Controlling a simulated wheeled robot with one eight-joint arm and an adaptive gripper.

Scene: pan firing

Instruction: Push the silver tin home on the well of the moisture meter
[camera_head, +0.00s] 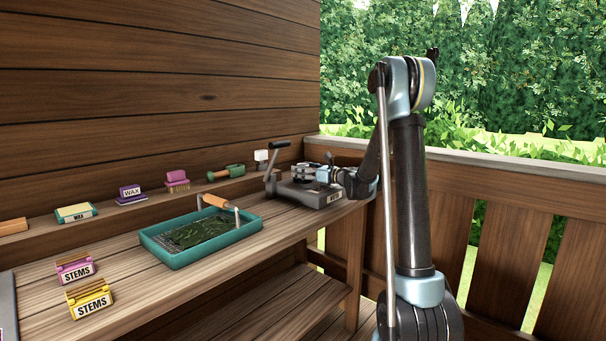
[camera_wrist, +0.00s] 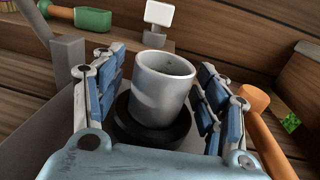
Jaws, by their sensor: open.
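The silver tin (camera_wrist: 160,88) stands open end up on the dark round well (camera_wrist: 135,128) of the moisture meter, in the middle of the wrist view. Its lower edge meets the dark ring; I cannot tell how deep it sits. My gripper (camera_wrist: 163,62) is open, with one blue-padded finger on each side of the tin and gaps showing between. The tin is hard to make out there.
A dark lever (camera_head: 272,158) rises at the meter's left; it also shows in the wrist view (camera_wrist: 68,62). An orange handle (camera_wrist: 262,128) lies right of my gripper. A green tray (camera_head: 165,255), two stems boxes (camera_head: 90,299) and the back wall are left of the meter.

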